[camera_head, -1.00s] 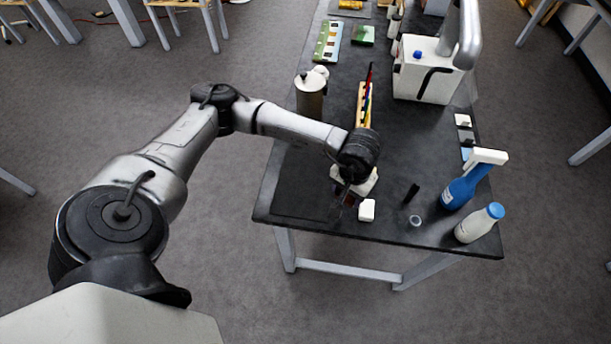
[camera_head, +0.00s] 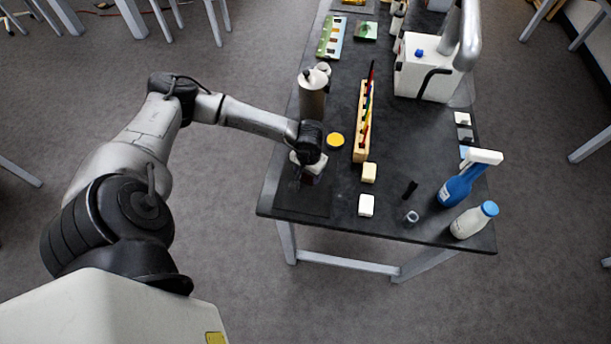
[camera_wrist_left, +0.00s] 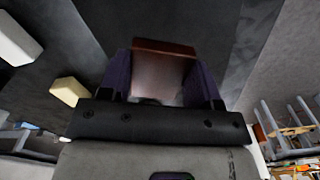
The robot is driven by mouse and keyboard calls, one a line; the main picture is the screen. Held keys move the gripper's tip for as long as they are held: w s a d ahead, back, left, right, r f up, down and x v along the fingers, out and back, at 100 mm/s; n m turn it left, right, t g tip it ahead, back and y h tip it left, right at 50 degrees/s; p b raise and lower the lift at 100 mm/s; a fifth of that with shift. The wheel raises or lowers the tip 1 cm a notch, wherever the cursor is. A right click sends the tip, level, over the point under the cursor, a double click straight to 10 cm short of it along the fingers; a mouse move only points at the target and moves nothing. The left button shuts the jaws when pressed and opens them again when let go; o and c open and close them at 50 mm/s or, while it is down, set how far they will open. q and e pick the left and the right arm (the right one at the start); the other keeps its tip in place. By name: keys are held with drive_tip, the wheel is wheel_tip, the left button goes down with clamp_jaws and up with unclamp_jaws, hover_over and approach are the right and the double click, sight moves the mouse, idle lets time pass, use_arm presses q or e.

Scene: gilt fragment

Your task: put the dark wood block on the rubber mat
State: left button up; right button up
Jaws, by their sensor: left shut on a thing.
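The dark wood block (camera_wrist_left: 163,70) is reddish brown and sits between the purple fingers of my left gripper (camera_wrist_left: 165,80) in the left wrist view. My left gripper (camera_head: 308,177) is shut on it. In the head view the gripper hangs over the rubber mat (camera_head: 300,203), a thin black rectangle at the table's front left corner. The wrist and hand mostly hide the block there, and I cannot tell whether it touches the mat. My right gripper is not in view.
A white block (camera_head: 366,205), a cream block (camera_head: 369,172) and a yellow disc (camera_head: 336,140) lie right of the gripper. A grey canister (camera_head: 312,97) stands behind it. A wooden rack (camera_head: 361,135), blue spray bottle (camera_head: 459,187) and white bottle (camera_head: 473,220) stand farther right.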

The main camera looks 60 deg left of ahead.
sight(306, 177)
use_arm(q)
drive_tip(key=shift+s+a+f, duration=0.15)
drive_tip(key=shift+a+f, duration=0.3)
drive_tip(key=shift+a, duration=0.2)
drive_tip(key=shift+f, duration=1.95)
drive_tip(key=shift+f, duration=0.1)
drive_tip(key=o, duration=0.9)
